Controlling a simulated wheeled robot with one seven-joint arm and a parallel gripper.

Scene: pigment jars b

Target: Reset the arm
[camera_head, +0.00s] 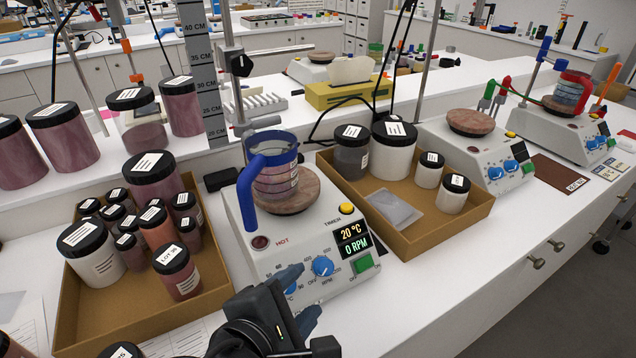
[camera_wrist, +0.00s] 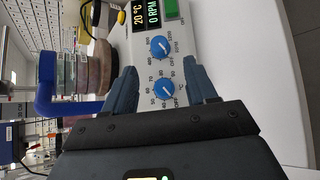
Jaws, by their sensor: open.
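My gripper (camera_head: 306,298) is at the bottom middle of the head view, just in front of the hot plate (camera_head: 290,245) with its blue knobs and a display reading 20 °C and 0 RPM. A beaker with a blue handle (camera_head: 275,165) stands on the plate's round brown top.
A cardboard tray of jars (camera_head: 215,300) lies left of the hot plate. Another tray (camera_head: 440,235) with several jars and a clear packet lies right. More hot plates (camera_head: 470,150) stand further right. The white bench front right (camera_head: 420,290) is clear.

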